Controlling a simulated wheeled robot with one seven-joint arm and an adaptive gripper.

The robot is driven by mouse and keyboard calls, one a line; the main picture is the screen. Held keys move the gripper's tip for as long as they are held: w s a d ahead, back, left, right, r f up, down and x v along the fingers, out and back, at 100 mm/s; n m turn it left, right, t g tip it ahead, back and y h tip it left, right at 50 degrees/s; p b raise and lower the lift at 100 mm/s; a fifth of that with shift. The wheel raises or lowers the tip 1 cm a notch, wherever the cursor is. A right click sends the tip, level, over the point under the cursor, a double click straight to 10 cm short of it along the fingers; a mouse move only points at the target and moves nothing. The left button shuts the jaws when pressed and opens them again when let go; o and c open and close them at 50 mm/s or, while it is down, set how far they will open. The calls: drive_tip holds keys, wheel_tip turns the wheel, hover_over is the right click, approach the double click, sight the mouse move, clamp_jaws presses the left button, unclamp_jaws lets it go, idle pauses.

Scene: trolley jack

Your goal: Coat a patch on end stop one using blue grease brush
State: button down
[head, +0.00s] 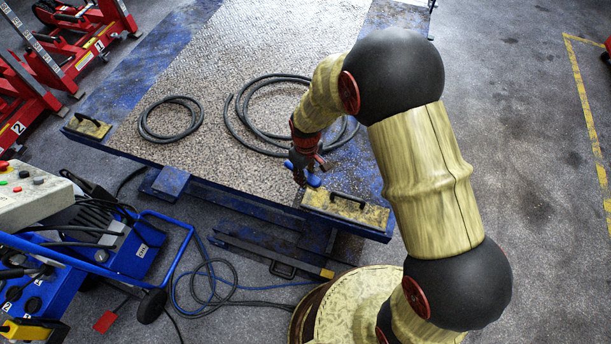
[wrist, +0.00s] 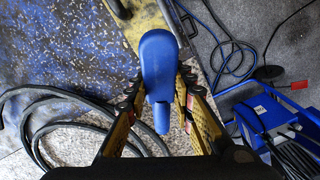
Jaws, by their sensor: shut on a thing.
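My gripper (head: 306,163) is shut on the blue grease brush (wrist: 158,68). The brush lies between the two fingers in the wrist view, its wide rounded end towards the top; I cannot make out bristles. In the head view the blue brush (head: 313,180) hangs beside the inner end of the right end stop (head: 360,211), a worn yellow plate with a black handle. I cannot tell whether they touch. This stop also shows in the wrist view (wrist: 142,30), partly behind the brush. Another end stop (head: 90,126) sits at the platform's left corner. I can read no number on either.
Coiled black hoses (head: 171,119) lie on the blue-edged platform (head: 215,85). A blue power unit (head: 125,245) with a handle and cables stands at lower left. Red jacks (head: 85,45) stand at upper left. Floor on the right is clear.

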sight(307, 175)
drive_tip(key=shift+r+p, duration=1.15)
drive_tip(key=shift+r, duration=0.45)
drive_tip(key=shift+f, duration=0.1)
drive_tip(key=shift+s+m, duration=0.15)
drive_tip(key=shift+m, duration=0.55)
drive_tip(key=shift+d+r+m, duration=0.2)
drive_tip(key=shift+r+m, duration=0.1)
drive_tip(key=shift+m, duration=0.1)
drive_tip(key=w+d+r+m, duration=0.1)
drive_tip(key=w+d+m, duration=0.1)
drive_tip(key=d, duration=0.5)
drive_tip(key=w+d+r+m, duration=0.2)
drive_tip(key=w+d+m, duration=0.1)
drive_tip(key=d, duration=0.5)
drive_tip(key=shift+d+m+b, duration=0.15)
drive_tip(key=shift+m+b, duration=0.3)
drive_tip(key=shift+m, duration=0.05)
